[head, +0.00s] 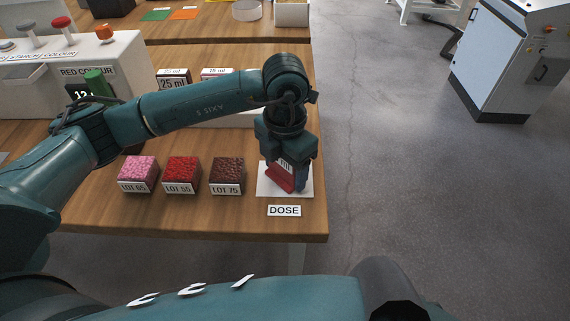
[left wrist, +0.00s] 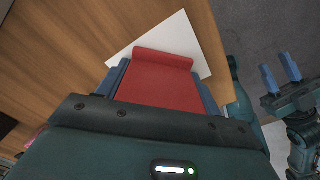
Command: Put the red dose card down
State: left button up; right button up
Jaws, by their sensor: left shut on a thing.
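The red dose card (head: 279,179) is between the fingers of my left gripper (head: 286,184), which is shut on it. The card stands over the white sheet (head: 264,190) at the table's right front corner, behind the DOSE label (head: 284,211). In the left wrist view the red card (left wrist: 155,82) fills the space between the blue fingers, with the white sheet (left wrist: 172,35) beyond it. I cannot tell whether the card touches the sheet. My right gripper (left wrist: 281,72) shows at the right of the left wrist view, open and empty.
Pink (head: 138,172), red (head: 182,173) and dark brown (head: 228,174) lot boxes stand left of the sheet. Behind them are 25 ml (head: 173,79) and 15 ml (head: 217,73) cards and a white dispenser (head: 122,53). The table edge is close on the right.

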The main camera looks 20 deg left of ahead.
pick_arm(q)
jog(key=shift+f, duration=0.1)
jog(key=o, duration=1)
notch_tip(320, 180, up, 12)
jog(key=shift+r, duration=0.2)
dwell(0.3)
